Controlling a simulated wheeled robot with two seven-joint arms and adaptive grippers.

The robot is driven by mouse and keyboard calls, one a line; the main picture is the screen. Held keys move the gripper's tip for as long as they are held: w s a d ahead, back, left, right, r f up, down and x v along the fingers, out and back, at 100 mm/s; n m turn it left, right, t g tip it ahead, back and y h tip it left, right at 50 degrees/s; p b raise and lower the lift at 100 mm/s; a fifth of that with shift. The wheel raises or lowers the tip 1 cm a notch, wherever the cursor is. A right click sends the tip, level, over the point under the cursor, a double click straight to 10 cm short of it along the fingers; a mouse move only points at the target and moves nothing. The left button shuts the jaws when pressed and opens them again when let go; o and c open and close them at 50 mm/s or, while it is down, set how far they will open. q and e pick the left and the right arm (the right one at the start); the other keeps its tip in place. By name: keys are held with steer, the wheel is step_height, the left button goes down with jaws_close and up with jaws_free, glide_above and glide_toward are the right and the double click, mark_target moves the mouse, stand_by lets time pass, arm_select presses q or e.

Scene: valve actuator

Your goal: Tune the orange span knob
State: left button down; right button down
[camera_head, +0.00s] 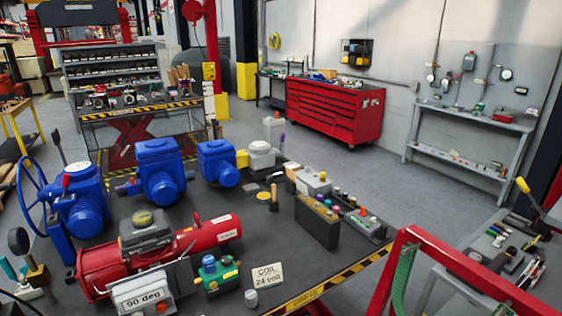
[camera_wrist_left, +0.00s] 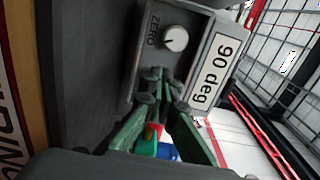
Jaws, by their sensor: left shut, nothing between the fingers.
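The grey control box (camera_head: 130,283) with the "90 deg" label stands at the front of the table, beside the red cylindrical actuator (camera_head: 215,229). An orange-red knob (camera_head: 162,307) shows on the box below the label. In the left wrist view the same box (camera_wrist_left: 195,18) is close, with its label (camera_wrist_left: 212,68) and a pale knob (camera_wrist_left: 174,38) marked ZERO. My left gripper (camera_wrist_left: 160,76) is shut and empty, its tips close to the box face beside the ZERO knob. I cannot tell whether they touch. The orange knob cannot be made out there. My right gripper is not in view.
A green block (camera_head: 215,273) with a blue top, a "COIL 24 volt" card (camera_head: 267,274) and a small grey cylinder (camera_head: 251,298) are right of the box. Blue actuators (camera_head: 160,172) stand behind. A red frame (camera_head: 460,272) is at the right.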

mark_target(161, 306)
arm_select(q)
steer(key=shift+v, duration=1.3)
steer(key=shift+a, duration=0.1)
steer(key=m, duration=0.2)
steer(key=r+m, duration=0.1)
steer(key=shift+s+d+m, duration=0.2)
steer(key=shift+d+m, duration=0.1)
steer(key=shift+m, duration=0.1)
steer(key=shift+d+r+m, duration=0.1)
steer(key=shift+r+m, duration=0.15)
steer(key=shift+m, duration=0.85)
steer(key=x, duration=0.5)
steer(key=shift+w, duration=0.1)
steer(key=shift+x, duration=0.8)
steer(key=shift+w+d+f, duration=0.1)
steer(key=shift+d+f, duration=0.1)
steer(key=shift+d, duration=0.05)
